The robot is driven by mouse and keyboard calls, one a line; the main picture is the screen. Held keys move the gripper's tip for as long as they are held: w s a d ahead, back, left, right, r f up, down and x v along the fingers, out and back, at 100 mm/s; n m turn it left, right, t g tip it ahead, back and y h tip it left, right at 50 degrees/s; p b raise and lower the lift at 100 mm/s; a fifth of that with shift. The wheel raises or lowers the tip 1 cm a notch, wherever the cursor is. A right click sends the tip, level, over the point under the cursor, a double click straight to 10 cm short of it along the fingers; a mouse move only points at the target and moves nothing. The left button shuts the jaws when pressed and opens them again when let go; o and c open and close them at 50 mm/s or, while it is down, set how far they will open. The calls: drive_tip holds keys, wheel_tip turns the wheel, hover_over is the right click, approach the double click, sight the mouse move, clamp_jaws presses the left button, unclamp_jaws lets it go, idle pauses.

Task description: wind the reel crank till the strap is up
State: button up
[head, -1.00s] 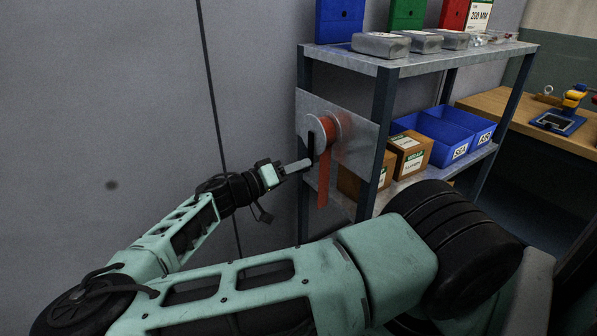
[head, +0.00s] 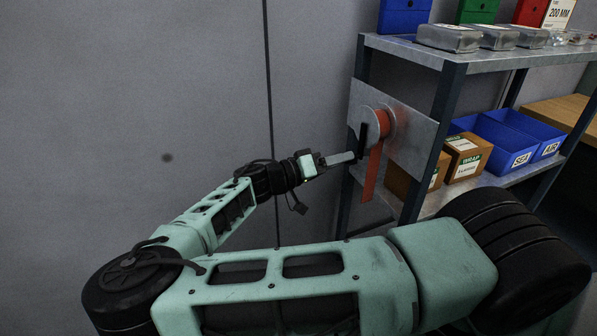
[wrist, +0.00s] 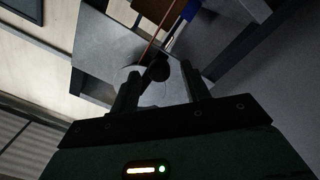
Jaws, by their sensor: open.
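The reel (head: 380,125) is a pale disc wound with orange strap, on a metal plate at the shelf's end. The strap (head: 371,175) hangs down from it, its end below the plate. The black crank (head: 363,141) is on the reel's near face. My gripper (head: 354,157) is at the crank's lower end; the head view does not show whether they touch. In the wrist view, my gripper (wrist: 160,84) is open, with the dark crank knob (wrist: 158,70) between or just beyond its fingertips. The strap shows there as a thin orange line (wrist: 153,42).
The metal plate (head: 415,135) is fixed to a grey shelf unit (head: 440,55). Its shelves hold blue bins (head: 520,130), cardboard boxes (head: 465,158) and grey packs (head: 448,37).

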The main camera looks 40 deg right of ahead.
drive_tip(key=b+v, duration=0.2)
drive_tip(key=v, duration=1.3)
